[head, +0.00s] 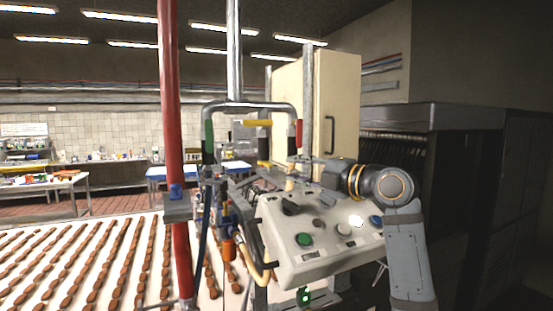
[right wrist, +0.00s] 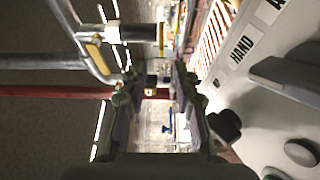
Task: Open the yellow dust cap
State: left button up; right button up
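A short yellow cylinder (head: 258,123), which may be the yellow dust cap, sits crosswise below the bent metal pipe frame in the head view. A narrow yellow piece (right wrist: 162,40) shows at the top of the right wrist view; I cannot tell if it is the same part. My right gripper (head: 308,162) reaches in from the right above the control box, to the right of and below the yellow cylinder. In the right wrist view its two fingers (right wrist: 158,95) stand apart, with no object clearly held. My left gripper is not in view.
A cream control box (head: 320,250) with several buttons lies under my right gripper. A tall red pole (head: 169,110) and the bent metal pipe frame (head: 240,104) stand at its left. A cream cabinet (head: 335,100) stands behind.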

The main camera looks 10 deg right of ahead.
aim_at(271, 165)
jog(key=p+x, duration=0.3)
jog(key=x, duration=0.4)
jog(key=shift+a, duration=0.2)
jog(key=shift+w, duration=0.1)
jog(key=shift+d+f, duration=0.1)
jog(key=shift+d, duration=0.1)
jog(key=shift+c, duration=1.2)
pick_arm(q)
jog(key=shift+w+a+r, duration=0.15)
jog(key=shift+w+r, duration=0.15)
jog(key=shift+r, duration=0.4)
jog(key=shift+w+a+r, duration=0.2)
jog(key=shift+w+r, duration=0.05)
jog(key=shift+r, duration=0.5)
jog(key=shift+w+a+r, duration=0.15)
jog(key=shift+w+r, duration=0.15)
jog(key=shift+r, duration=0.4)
pick_arm(e)
jog(key=shift+a, duration=0.2)
grip_shut()
